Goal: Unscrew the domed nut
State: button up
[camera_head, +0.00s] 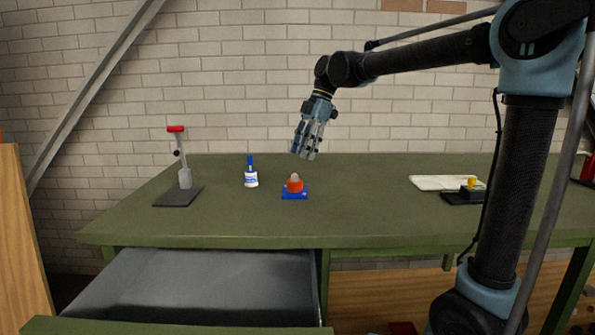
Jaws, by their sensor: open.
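That body sits on a blue base plate (295,195) on the green table. The piece is too small to show threads or facets. My gripper (305,156) is open and empty. It hangs above the table, pointing down, over and slightly right of the dome, with a gap between them. Its fingers do not touch anything.
A white bottle with a blue cap (251,176) stands left of the blue base. A red-handled lever tool (183,165) stands on a dark plate further left. A white tray (432,182) and a yellow-topped piece (472,184) lie at right. A drawer (195,285) is open below the front edge.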

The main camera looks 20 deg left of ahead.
aim_at(292, 175)
jog(key=shift+x, duration=3.5)
jog(key=shift+c, duration=0.5)
grip_shut()
jog(key=shift+c, duration=1)
grip_release()
jog(key=shift+s+a, duration=0.2)
jog(key=shift+s, duration=0.05)
grip_shut()
